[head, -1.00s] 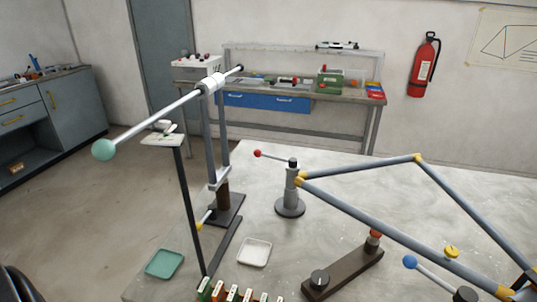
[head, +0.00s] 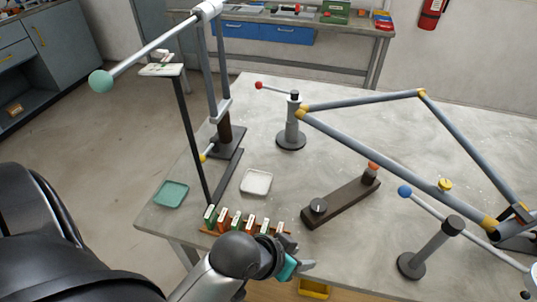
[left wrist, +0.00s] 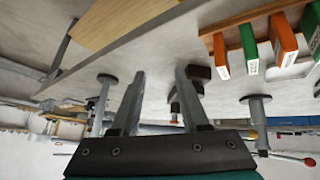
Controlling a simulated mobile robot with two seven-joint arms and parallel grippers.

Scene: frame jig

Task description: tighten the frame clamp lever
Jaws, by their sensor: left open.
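A grey tubular frame (head: 380,160) with yellow joints spans the right of the table. Its left corner meets a grey post (head: 291,125) with a red-knobbed lever (head: 274,88) pointing left. A second post (head: 432,250) at the right front carries a long rod lever with a blue knob (head: 404,191). I cannot tell which lever is the frame clamp's. My left gripper (head: 300,254) is open and empty at the front table edge, apart from both levers. In the left wrist view its jaws (left wrist: 160,75) are spread with nothing between them. My right gripper is not in view.
A row of coloured blocks (head: 244,222) stands just beyond my left gripper. A dark bar (head: 340,203) with an orange knob lies mid-table. A white tray (head: 256,182), a green tray (head: 171,195) and a tall stand with a green-ended rod (head: 150,48) are at left.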

